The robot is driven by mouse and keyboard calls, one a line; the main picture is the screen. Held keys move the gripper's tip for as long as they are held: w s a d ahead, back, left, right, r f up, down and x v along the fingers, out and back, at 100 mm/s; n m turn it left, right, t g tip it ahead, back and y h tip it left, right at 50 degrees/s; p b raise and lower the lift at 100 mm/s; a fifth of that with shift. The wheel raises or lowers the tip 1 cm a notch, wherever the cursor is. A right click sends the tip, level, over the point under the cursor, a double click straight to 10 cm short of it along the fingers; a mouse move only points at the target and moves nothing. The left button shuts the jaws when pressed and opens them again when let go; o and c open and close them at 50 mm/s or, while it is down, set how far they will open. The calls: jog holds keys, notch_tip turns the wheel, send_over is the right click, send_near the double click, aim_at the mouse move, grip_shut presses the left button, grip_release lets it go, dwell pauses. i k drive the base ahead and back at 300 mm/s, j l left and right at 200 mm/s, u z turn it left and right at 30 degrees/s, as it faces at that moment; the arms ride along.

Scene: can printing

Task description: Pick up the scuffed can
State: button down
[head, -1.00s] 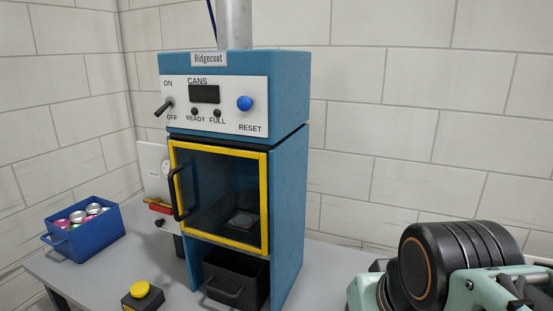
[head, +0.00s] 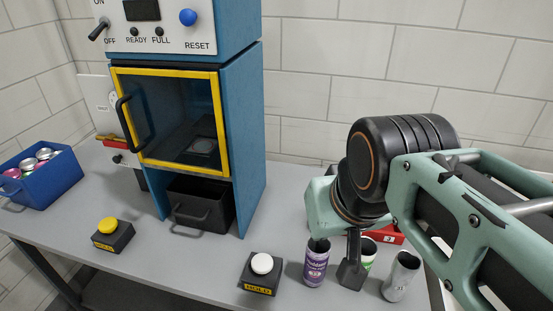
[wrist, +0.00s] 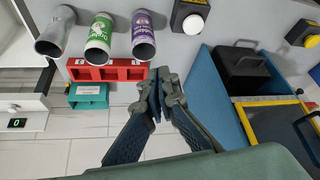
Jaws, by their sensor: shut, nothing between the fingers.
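Three cans stand in a row near the table's front edge. The plain silver-grey can (head: 400,276) with dull marks is the rightmost in the head view and the leftmost in the wrist view (wrist: 53,36). A green can (wrist: 100,40) is in the middle, mostly hidden behind my gripper in the head view. A purple can (head: 316,264) is on the other side; it also shows in the wrist view (wrist: 143,35). My gripper (wrist: 160,88) is shut and empty, pointing down near the green and purple cans. Its exact height is unclear.
A red slotted holder (wrist: 110,72) lies behind the cans. A white-button box (head: 261,272) and a yellow-button box (head: 112,233) stand left. The blue machine (head: 245,145) has a shut yellow-framed door and a black bin (head: 195,203). A blue crate (head: 45,181) holds several cans.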

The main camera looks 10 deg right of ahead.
aim_at(317, 253)
jog(key=k+j+z, duration=0.15)
jog(key=z, duration=0.3)
jog(key=k+j+z, duration=0.15)
jog(key=z, duration=0.25)
jog(key=k+j+z, duration=0.2)
jog(key=z, duration=0.25)
